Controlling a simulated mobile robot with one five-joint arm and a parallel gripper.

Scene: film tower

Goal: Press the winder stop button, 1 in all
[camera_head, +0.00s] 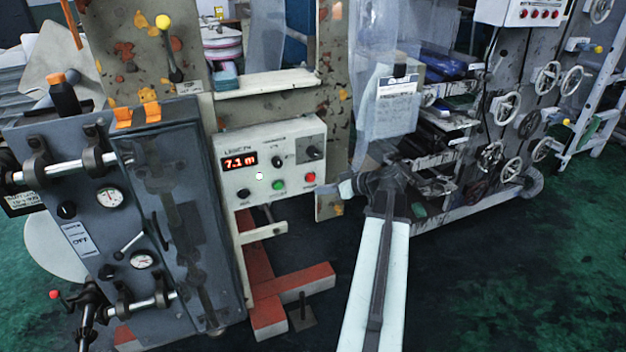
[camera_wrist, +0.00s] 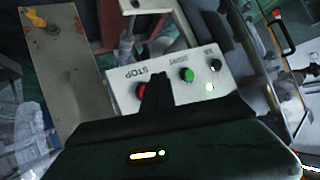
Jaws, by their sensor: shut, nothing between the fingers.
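The winder control box (camera_head: 262,150) is cream with a red display reading 7.1 m. Its lower row has a black knob (camera_head: 243,193), a green button (camera_head: 278,184) and the red stop button (camera_head: 310,177) at the right end. My gripper (camera_head: 346,188) is shut and empty, just right of the red button in the head view. In the wrist view the box appears upside down, with "STOP" printed by the red button (camera_wrist: 140,91). There my shut fingers (camera_wrist: 157,80) partly cover the red button. I cannot tell whether they touch it.
A grey cabinet (camera_head: 150,200) with gauges stands left of the box. A clear hanging film (camera_head: 390,100) and a machine with several white handwheels (camera_head: 548,78) are on the right. Red feet (camera_head: 285,300) stand below the box. Green floor is open at the lower right.

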